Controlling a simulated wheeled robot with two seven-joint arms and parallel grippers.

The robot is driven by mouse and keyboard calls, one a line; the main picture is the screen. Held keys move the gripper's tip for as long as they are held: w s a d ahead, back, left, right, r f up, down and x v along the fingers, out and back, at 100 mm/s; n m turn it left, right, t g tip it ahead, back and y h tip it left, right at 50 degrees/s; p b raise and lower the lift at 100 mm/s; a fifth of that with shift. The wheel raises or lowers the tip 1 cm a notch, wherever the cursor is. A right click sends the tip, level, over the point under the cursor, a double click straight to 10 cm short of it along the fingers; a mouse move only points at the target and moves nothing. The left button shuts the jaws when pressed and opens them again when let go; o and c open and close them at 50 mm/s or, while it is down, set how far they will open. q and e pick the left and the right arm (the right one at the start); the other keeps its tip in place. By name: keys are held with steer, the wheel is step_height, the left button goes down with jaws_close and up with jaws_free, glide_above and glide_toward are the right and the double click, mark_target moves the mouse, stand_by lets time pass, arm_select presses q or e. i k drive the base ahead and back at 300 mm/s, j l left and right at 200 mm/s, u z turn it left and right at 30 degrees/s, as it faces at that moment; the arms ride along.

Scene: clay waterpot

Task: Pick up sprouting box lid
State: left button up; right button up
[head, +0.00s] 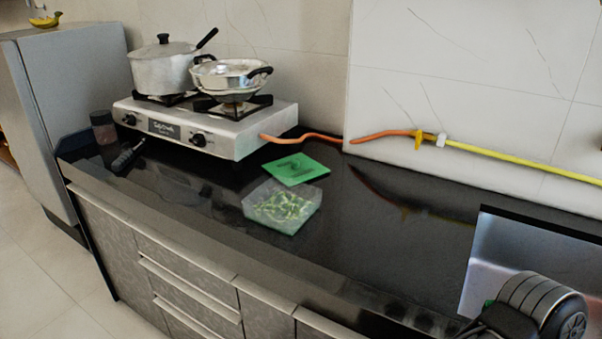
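The green, flat, square sprouting box lid (296,169) lies on the dark countertop, in front of the stove's right end. The clear sprouting box (283,208), with green sprouts inside, sits just in front of it, nearer the counter's front edge. No gripper is near either one. A dark ribbed part of my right arm shows at the bottom right, over the sink side, far from the lid. Dark parts beside it are cut off by the frame, and no fingertips can be made out. My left gripper is not in view.
A gas stove (215,125) with a lidded pot (163,70) and a steel pan (230,75) stands behind left. An orange hose (305,136) runs from it along the wall. A sink (525,260) is at right. The counter between box and sink is clear.

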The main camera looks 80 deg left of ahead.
mark_target(298, 167)
steer(key=u, duration=0.45)
steer(key=k+u, duration=0.1)
steer(key=u, duration=1.25)
steer(key=j+u, duration=0.15)
steer(key=u, duration=0.3)
steer(key=k+u, duration=0.1)
steer(key=u, duration=0.35)
